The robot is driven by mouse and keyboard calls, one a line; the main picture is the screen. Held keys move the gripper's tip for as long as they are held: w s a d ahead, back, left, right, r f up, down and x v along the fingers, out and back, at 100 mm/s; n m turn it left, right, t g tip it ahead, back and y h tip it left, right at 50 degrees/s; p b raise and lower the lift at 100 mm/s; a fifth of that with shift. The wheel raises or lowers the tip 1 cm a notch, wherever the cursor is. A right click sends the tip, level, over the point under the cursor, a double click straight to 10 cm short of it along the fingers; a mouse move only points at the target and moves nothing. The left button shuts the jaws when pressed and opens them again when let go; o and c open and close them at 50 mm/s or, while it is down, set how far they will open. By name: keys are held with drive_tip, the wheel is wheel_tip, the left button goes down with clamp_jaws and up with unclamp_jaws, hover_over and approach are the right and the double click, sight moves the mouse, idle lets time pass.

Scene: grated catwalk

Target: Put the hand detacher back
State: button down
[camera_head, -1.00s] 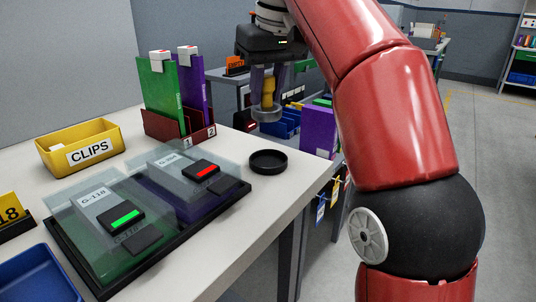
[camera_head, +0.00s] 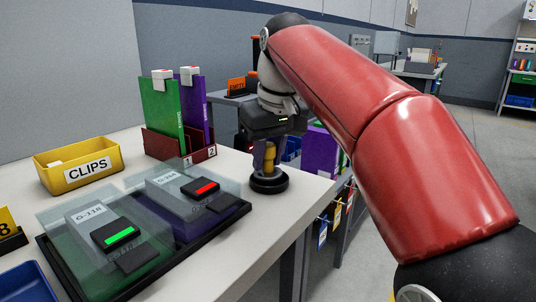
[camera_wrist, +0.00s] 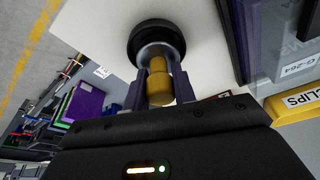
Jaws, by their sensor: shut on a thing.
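The hand detacher (camera_head: 269,155) has a yellow handle and a grey round base, and stands upright in my gripper. My gripper (camera_head: 263,158) points down and its fingers are shut on the yellow handle. The black round dish (camera_head: 268,187) sits on the white table near its right edge, directly under the detacher. In the wrist view the yellow handle (camera_wrist: 159,82) lies between my fingers (camera_wrist: 160,92), and the grey base appears within the rim of the black dish (camera_wrist: 157,30). I cannot tell whether the base rests on the dish floor.
Left of the dish is a black tray (camera_head: 150,272) with clear-covered cases and remotes. Behind it stand a red rack (camera_head: 158,145) with green and purple binders and a yellow CLIPS bin (camera_head: 50,178). The table's right edge is close to the dish.

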sight(269, 146)
drive_tip(key=shift+f, duration=0.2)
drive_tip(key=c, duration=1.1)
unclamp_jaws()
drive_tip(key=shift+c, duration=0.2)
drive_tip(key=shift+f+b, duration=0.2)
drive_tip(key=shift+b, duration=0.45)
drive_tip(key=p+v, duration=0.3)
drive_tip(key=v, duration=0.5)
drive_tip(key=shift+s+a+r, duration=0.1)
drive_tip(key=shift+a+r, duration=0.05)
